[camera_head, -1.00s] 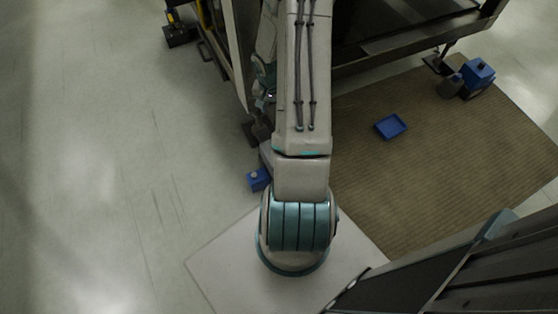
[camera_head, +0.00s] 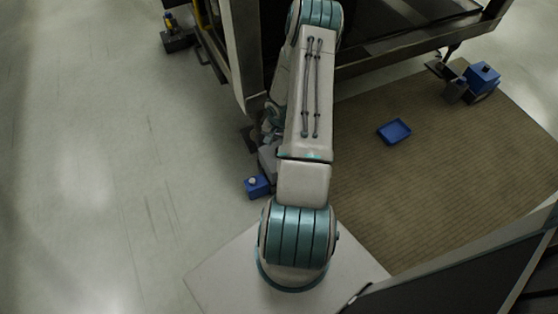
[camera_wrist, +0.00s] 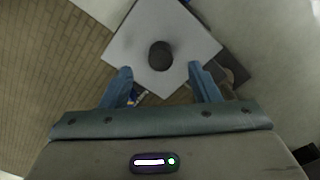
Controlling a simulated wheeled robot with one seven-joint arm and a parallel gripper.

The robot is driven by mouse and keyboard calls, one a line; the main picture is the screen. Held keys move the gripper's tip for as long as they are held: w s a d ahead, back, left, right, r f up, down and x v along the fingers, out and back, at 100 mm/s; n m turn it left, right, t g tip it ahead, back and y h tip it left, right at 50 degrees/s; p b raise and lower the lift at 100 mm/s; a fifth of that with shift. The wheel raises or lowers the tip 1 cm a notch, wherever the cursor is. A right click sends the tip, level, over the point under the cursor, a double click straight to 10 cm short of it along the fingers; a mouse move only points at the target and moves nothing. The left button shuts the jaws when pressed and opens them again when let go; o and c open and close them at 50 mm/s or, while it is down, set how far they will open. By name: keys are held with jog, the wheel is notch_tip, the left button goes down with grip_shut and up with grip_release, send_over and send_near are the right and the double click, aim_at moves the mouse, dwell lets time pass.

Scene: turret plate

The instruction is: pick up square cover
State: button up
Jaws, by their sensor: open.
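I cannot make out the fingers in the head view.
The brown ribbed mat (camera_head: 445,170) has free room around the blue piece. A dark machine frame (camera_head: 400,45) stands along the back. Blue blocks stand by its feet at the right (camera_head: 483,77) and beside my arm (camera_head: 257,186).

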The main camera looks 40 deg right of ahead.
aim_at(268, 155)
notch_tip(268, 155, down, 5)
jog(key=shift+w+d+b, duration=0.1)
jog(key=shift+w+b, duration=0.05)
jog(key=shift+b, duration=1.05)
grip_shut()
jog(key=shift+r, duration=0.1)
